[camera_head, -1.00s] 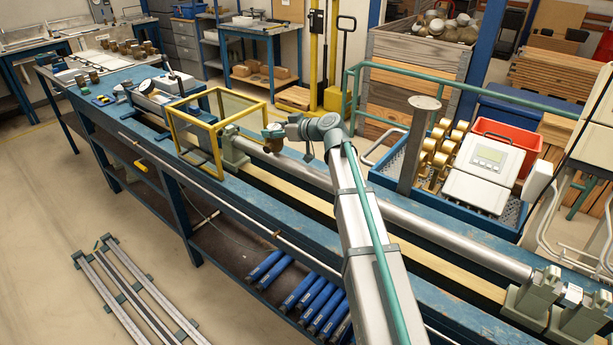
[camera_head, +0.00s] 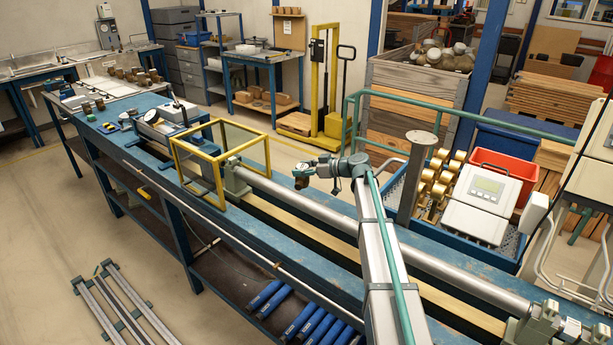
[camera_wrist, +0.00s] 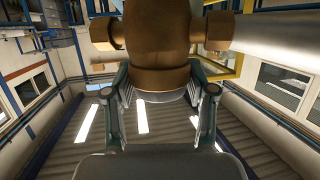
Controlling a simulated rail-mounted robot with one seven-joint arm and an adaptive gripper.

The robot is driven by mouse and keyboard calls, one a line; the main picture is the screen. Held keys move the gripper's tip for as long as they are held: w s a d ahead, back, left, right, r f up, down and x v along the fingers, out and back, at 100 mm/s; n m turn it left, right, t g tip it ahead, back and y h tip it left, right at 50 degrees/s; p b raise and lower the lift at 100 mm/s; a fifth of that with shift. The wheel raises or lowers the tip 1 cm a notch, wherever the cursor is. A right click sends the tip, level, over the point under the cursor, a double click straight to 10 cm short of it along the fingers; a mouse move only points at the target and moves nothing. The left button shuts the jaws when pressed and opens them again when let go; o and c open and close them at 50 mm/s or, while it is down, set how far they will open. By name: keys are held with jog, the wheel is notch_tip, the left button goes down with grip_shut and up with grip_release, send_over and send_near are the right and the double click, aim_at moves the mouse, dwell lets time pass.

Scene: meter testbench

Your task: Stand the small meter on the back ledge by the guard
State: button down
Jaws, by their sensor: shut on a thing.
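The small meter (camera_wrist: 155,40) is a brass body with a stub on each side. It fills the top of the wrist view and shows as a small brown shape in the head view (camera_head: 301,182). My gripper (camera_head: 309,172) is shut on it, with a finger on each side of its narrower collar in the wrist view (camera_wrist: 157,82). The guard (camera_head: 212,187) is a yellow frame with clear panels, standing left of my gripper. The back ledge (camera_head: 288,163) appears as a blue strip behind the pipe, partly hidden by my arm. The meter's height above the bench is unclear.
A long grey pipe (camera_head: 440,265) runs along the bench beside my arm. A blue tray (camera_head: 389,195) with a post, brass parts and a white display box stands at right. Meters and small tools occupy the bench's far left end.

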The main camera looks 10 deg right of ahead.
aim_at(307, 179)
jog(key=shift+w+d+f+p, duration=0.2)
jog(key=shift+d+f+p, duration=0.15)
jog(key=shift+f, duration=0.25)
jog(key=shift+w+d+f+p, duration=0.2)
jog(key=shift+d+f+p, duration=0.05)
jog(key=shift+d+f, duration=0.25)
notch_tip(307, 179, down, 2)
jog(key=shift+a+p, duration=0.1)
jog(key=shift+p, duration=0.55)
jog(key=shift+f, duration=0.45)
jog(key=shift+f, duration=0.15)
jog(key=shift+c, duration=1.8)
grip_release()
jog(key=shift+s, duration=0.1)
jog(key=b+v, duration=0.3)
jog(key=v, duration=0.4)
jog(key=shift+s+r, duration=0.1)
jog(key=shift+r, duration=0.15)
